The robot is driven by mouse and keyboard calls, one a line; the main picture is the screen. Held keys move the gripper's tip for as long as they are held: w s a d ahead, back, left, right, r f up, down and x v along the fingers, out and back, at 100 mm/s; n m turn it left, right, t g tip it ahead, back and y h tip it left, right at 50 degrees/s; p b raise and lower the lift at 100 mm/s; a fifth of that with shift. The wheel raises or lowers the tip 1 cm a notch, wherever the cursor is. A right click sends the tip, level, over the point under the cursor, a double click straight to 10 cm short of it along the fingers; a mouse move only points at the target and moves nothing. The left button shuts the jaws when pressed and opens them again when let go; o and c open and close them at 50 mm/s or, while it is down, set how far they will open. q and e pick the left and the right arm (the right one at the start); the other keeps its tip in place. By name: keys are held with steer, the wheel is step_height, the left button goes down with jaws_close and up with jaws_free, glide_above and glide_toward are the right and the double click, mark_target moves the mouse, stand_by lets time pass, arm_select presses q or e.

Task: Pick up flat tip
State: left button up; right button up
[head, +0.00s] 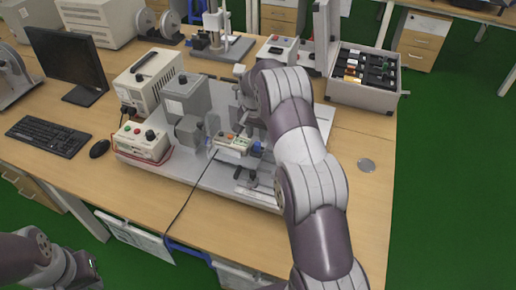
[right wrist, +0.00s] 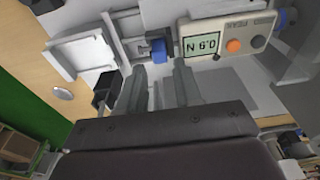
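I cannot pick out a flat tip with certainty. My right gripper (right wrist: 160,78) is open, its two grey fingers apart over the test stand, with nothing seen held between them. Just beyond the fingertips in the right wrist view is a blue knob (right wrist: 158,50). To its right is a force gauge (right wrist: 224,46) with a lit display and an orange button. The gauge also shows in the head view (head: 232,143), left of my right arm, which hides part of the stand. My left gripper (head: 88,266) is at the lower left, away from the table; its fingers are unclear.
A flat round metal disc (head: 366,165) lies on the table right of my arm. A grey case (head: 362,92) with several dark items stands behind it. A control box (head: 143,141), keyboard (head: 48,136) and monitor (head: 70,62) are at left. The table's right front is mostly clear.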

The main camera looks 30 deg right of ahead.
mark_target(257, 143)
steer(key=f, duration=0.3)
steer(key=f+p, duration=0.1)
steer(key=shift+w+d+f, duration=0.1)
steer(key=shift+d+f, duration=0.05)
steer(key=shift+d, duration=0.1)
steer(key=shift+w+f, duration=0.15)
steer(key=shift+f, duration=0.1)
steer(key=shift+r, duration=0.1)
steer(key=shift+c, duration=0.6)
jaws_close()
